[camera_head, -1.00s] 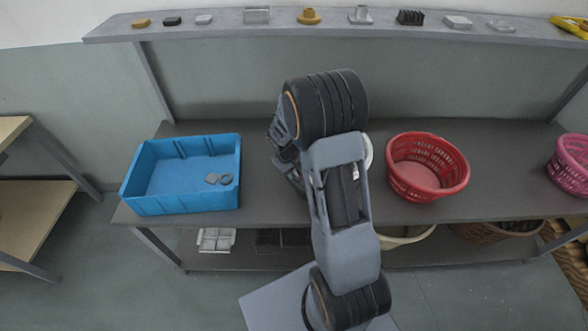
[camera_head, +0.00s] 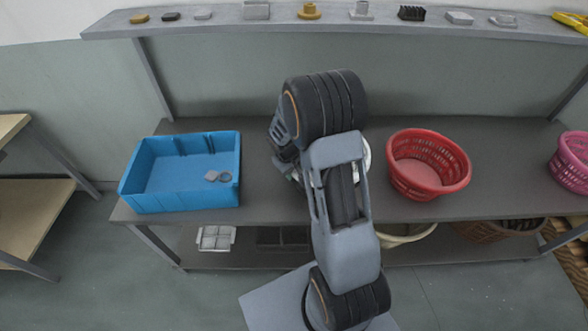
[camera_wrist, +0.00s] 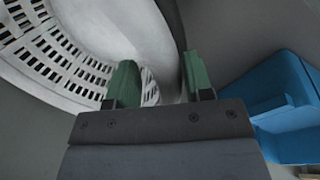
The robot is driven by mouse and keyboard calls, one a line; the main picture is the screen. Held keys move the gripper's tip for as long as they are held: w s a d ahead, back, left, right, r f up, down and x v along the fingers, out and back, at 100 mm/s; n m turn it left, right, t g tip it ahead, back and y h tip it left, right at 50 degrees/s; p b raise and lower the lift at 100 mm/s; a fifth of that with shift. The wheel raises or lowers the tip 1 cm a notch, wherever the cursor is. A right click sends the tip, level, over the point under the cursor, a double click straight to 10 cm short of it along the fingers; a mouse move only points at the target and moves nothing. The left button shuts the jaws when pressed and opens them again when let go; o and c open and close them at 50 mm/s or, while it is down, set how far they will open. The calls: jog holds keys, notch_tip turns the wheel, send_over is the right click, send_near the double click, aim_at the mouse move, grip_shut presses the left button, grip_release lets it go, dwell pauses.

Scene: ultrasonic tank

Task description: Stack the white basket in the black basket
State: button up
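The white basket (camera_wrist: 115,30) fills the left of the wrist view, a round basket with rows of slots. In the head view only a sliver of its pale rim (camera_head: 365,158) shows beside my arm, which hides the rest. My gripper (camera_wrist: 158,80) has its two green fingers apart, one on the inner side of the basket and one on the outer side, with the wall between them. I cannot tell whether either finger touches it. I cannot clearly make out a black basket; a dark, low tray-like thing (camera_head: 282,238) lies on the lower shelf, partly hidden.
A blue bin (camera_head: 180,200) with small parts stands left on the table, and shows in the wrist view (camera_wrist: 290,125). A red basket (camera_head: 428,178) stands close right, a pink one (camera_head: 572,170) farther right. A white divided tray (camera_head: 215,238) and a brown basket (camera_head: 480,232) are below.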

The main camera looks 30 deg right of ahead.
jog(key=shift+o, duration=0.7)
jog(key=shift+r, duration=0.1)
jog(key=shift+r+p, duration=0.25)
jog(key=shift+p, duration=0.1)
jog(key=v, duration=1.2)
jog(key=s+a+r+m+t+y, duration=0.1)
jog(key=s+a+r+t, duration=0.1)
jog(key=s, duration=0.6)
jog(key=s+a+r+t+y, duration=0.1)
jog(key=s+a+r+t, duration=0.1)
jog(key=s+a+r, duration=0.3)
jog(key=s+r, duration=0.2)
jog(key=s, duration=0.1)
jog(key=shift+s+m+y, duration=0.25)
jog(key=shift+m+y, duration=0.15)
jog(key=shift+d+r, duration=0.1)
jog(key=shift+r, duration=0.05)
jog(key=shift+c, duration=0.3)
